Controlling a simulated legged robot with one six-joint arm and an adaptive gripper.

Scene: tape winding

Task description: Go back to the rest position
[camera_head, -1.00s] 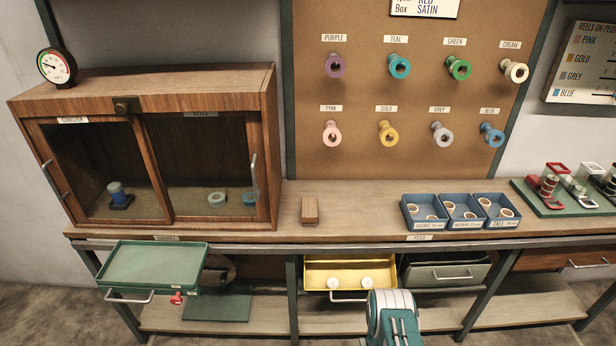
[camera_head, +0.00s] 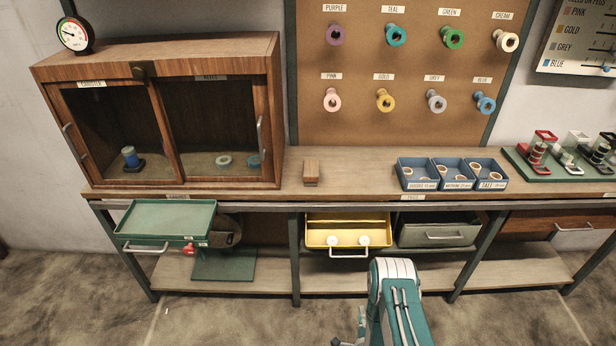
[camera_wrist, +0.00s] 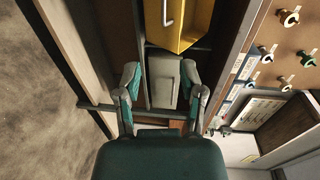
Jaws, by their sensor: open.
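My gripper (camera_wrist: 160,78) is open in the wrist view, its two fingers spread apart with nothing between them. Beyond the fingers are a grey-green drawer (camera_wrist: 162,85) and the yellow drawer (camera_wrist: 180,25) under the bench; the gripper appears clear of both. In the head view my arm rises at the bottom middle, in front of the bench. The gripper's fingers are not clearly seen there.
The bench (camera_head: 350,180) carries a cabinet (camera_head: 262,110), a wooden block (camera_head: 311,172) and blue trays (camera_head: 453,182). The yellow drawer (camera_head: 348,233) and a green tray (camera_head: 165,217) stick out in front. Reels hang on a pegboard (camera_head: 360,60). Floor is open in front.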

